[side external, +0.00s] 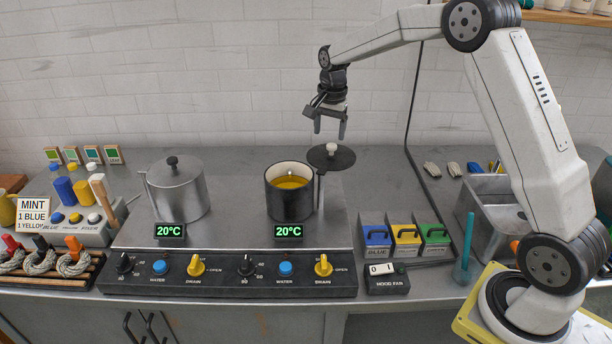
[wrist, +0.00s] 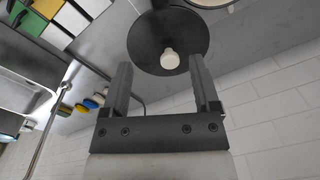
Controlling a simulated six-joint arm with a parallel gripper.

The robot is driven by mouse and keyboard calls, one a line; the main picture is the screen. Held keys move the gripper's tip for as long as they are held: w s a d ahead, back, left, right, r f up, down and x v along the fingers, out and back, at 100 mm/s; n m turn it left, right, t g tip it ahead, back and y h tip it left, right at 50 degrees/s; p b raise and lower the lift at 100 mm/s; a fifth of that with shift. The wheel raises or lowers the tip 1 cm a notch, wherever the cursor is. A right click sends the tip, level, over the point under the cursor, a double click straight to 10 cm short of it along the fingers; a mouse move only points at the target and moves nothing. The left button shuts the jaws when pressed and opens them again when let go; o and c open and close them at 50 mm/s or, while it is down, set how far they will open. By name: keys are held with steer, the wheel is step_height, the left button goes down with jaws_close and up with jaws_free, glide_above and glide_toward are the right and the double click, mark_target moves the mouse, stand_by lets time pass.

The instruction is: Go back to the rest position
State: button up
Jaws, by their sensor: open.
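My gripper (side external: 331,125) is open and empty, pointing down, above the black lid (side external: 340,158) with its pale knob. In the wrist view the two fingers of my gripper (wrist: 165,85) stand apart, with the lid (wrist: 148,45) and its knob beyond the fingertips. The lid is at the right of the black pot (side external: 290,203), on a stand beside it. That pot is uncovered and holds yellow-orange liquid (side external: 289,183).
A steel pot (side external: 179,190) with its lid on stands at the left; both displays read 20°C. Blue, yellow and green boxes (side external: 406,236) stand right of the control panel (side external: 230,278). A grey basin (side external: 490,240) is near my base. The air around my gripper is clear.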

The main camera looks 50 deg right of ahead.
steer(key=s+a+f+n, duration=0.2)
steer(key=s+a+n, duration=0.2)
steer(key=s, duration=0.4)
steer(key=s+a+f+n+t, duration=0.1)
steer(key=s+a+f+n, duration=0.1)
steer(key=s+a+n, duration=0.3)
steer(key=s+a+f+n+t, duration=0.1)
steer(key=s+a+n, duration=0.3)
steer(key=s, duration=0.6)
steer(key=shift+s+a+f+n, duration=0.4)
steer(key=shift+f+n, duration=0.2)
steer(key=shift+f, duration=0.1)
stand_by(0.6)
